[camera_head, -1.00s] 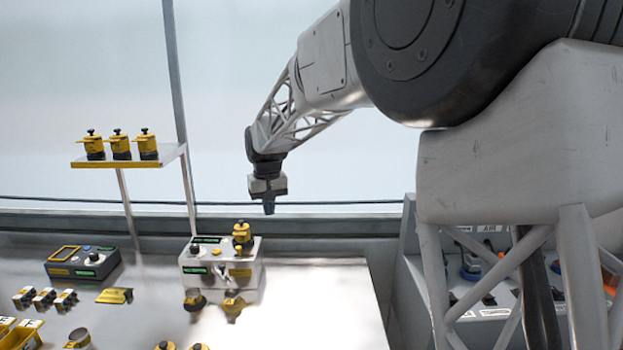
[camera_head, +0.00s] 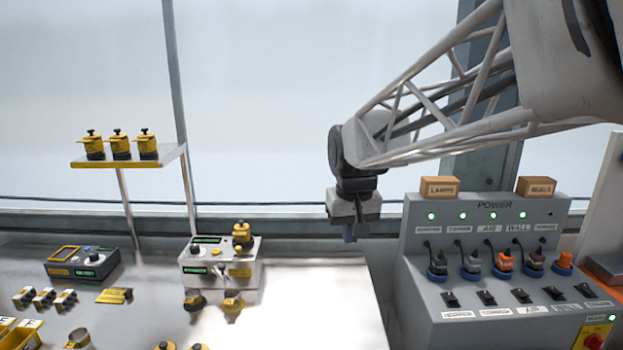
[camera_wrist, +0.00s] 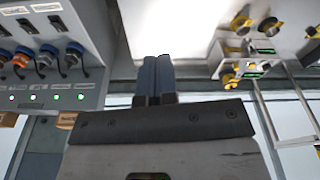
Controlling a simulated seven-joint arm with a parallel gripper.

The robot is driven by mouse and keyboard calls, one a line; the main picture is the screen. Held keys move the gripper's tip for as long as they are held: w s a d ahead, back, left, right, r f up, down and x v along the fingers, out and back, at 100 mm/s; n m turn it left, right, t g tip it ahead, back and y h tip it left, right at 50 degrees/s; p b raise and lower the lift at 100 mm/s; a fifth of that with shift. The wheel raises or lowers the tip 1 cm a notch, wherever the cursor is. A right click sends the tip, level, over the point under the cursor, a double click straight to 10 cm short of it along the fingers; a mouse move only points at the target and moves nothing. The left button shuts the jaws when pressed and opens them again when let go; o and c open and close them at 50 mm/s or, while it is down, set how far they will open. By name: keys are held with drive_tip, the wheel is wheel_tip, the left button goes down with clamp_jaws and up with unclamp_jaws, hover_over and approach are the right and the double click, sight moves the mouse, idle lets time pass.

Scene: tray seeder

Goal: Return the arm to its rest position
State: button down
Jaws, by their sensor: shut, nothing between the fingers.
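My gripper (camera_head: 350,234) hangs pointing down at the end of my arm, in front of the window and just left of the power panel. In the wrist view its two dark fingers (camera_wrist: 154,75) lie side by side, closed, with nothing held between them. The gripper is above the back edge of the bench and touches nothing that I can see. My arm reaches in from the upper right.
The grey power panel (camera_head: 440,300) with plugs and switches stands close on the right. A grey device (camera_head: 215,270) with a yellow-black part sits on the bench. A shelf (camera_head: 115,162) holds several yellow parts at left. The bench middle (camera_head: 310,300) is clear.

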drive_tip(key=s+d+f, duration=0.2)
drive_tip(key=s+d, duration=0.1)
drive_tip(key=s, duration=0.5)
drive_tip(key=s+d+f+m, duration=0.1)
drive_tip(key=s+d+f, duration=0.2)
drive_tip(key=s, duration=0.6)
drive_tip(key=s+d+f+m+t, duration=0.1)
drive_tip(key=s+d, duration=0.3)
drive_tip(key=s, duration=0.4)
drive_tip(key=shift+s+d+f, duration=0.15)
drive_tip(key=shift+d+f, duration=0.25)
drive_tip(key=shift+f, duration=0.3)
